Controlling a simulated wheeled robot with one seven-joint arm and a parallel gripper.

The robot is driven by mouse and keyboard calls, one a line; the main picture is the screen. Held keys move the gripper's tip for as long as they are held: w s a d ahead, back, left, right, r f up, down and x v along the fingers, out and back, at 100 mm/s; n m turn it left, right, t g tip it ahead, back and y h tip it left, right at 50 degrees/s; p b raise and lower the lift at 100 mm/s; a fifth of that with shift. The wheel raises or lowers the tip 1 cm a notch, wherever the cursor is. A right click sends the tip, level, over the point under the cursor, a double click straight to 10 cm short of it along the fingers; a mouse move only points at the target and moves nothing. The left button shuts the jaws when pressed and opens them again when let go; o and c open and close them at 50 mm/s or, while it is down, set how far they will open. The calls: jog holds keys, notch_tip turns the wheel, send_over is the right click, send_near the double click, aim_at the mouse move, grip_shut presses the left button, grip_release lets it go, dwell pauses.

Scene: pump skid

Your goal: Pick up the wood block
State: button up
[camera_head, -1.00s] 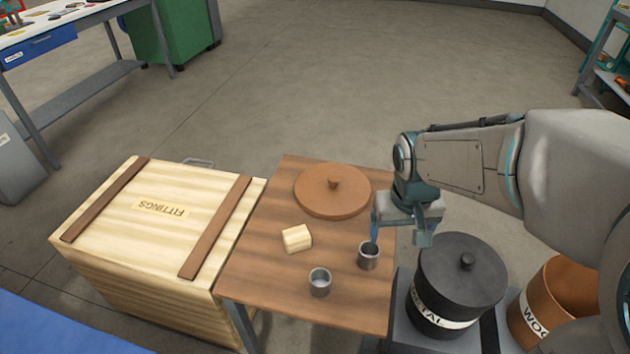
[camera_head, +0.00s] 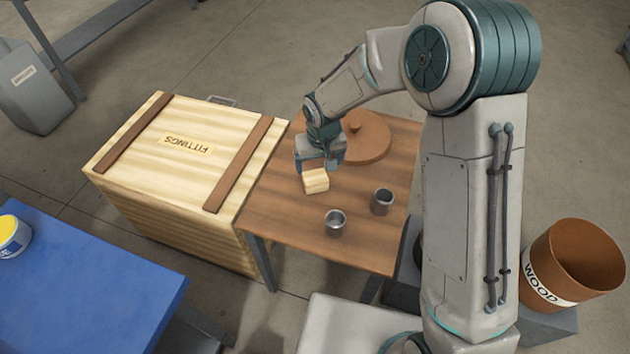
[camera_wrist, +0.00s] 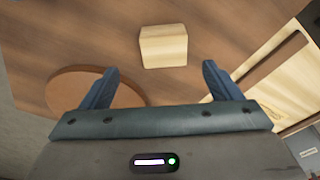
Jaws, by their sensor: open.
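The wood block (camera_head: 316,181) is a small pale block on the brown wooden table (camera_head: 290,222). In the wrist view the block (camera_wrist: 163,46) lies just beyond the fingertips, roughly centred between them. My gripper (camera_head: 321,162) is open, with its fingers pointing down close behind the block in the head view. In the wrist view my gripper (camera_wrist: 160,78) shows two blue fingers spread apart with nothing between them. Whether a finger touches the block cannot be told.
Two grey metal cups (camera_head: 335,222) (camera_head: 382,201) stand in front of the block. A round brown lid (camera_head: 366,140) lies behind it on the table. An open brown bin marked WOOD (camera_head: 545,284) stands at the right.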

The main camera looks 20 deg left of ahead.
aim_at(315, 177)
jog(key=f, duration=0.5)
jog(key=w+a+f, duration=0.1)
jog(key=f, duration=0.2)
jog(key=shift+a+f+b, duration=0.1)
jog(key=shift+f+b, duration=0.05)
jog(key=shift+b, duration=0.2)
jog(key=shift+s, duration=0.1)
jog(key=c, duration=1.1)
